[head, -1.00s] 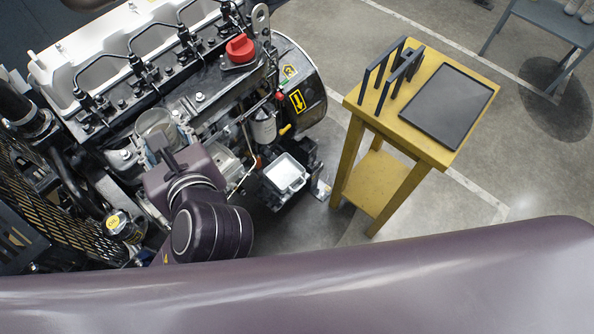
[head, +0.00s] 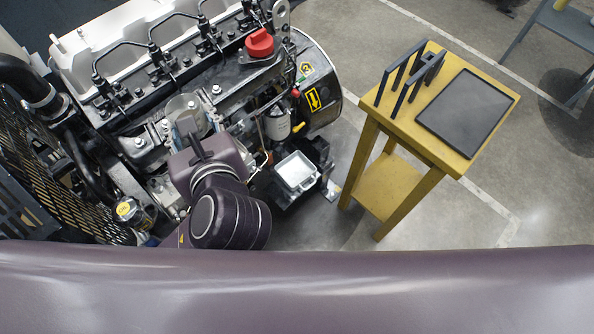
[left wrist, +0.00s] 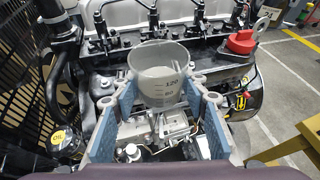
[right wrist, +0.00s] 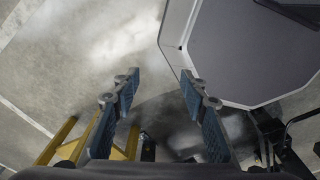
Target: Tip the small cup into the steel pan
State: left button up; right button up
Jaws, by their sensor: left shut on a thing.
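The small cup (left wrist: 163,75) is a grey, translucent measuring cup with dark marks, upright in the left wrist view. My left gripper (left wrist: 164,95) is shut on it, with a blue-padded finger on each side. In the head view the cup (head: 183,106) is partly hidden behind my left gripper (head: 190,130), over the engine's near side. I cannot see what the cup contains. The steel pan (head: 297,172) is a shiny rectangular pan low beside the engine, to the right of the cup and apart from it. My right gripper (right wrist: 160,88) is open and empty above the floor.
The engine (head: 150,70) fills the left, with a red cap (head: 260,43) on top. A yellow stand (head: 455,160) with a black tray (head: 430,115) and a dark rack (head: 385,85) is at the right. Bare floor lies between stand and engine.

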aim_at(295, 170)
jog(key=l+z, duration=0.15)
jog(key=l, duration=1.45)
jog(key=k, duration=0.05)
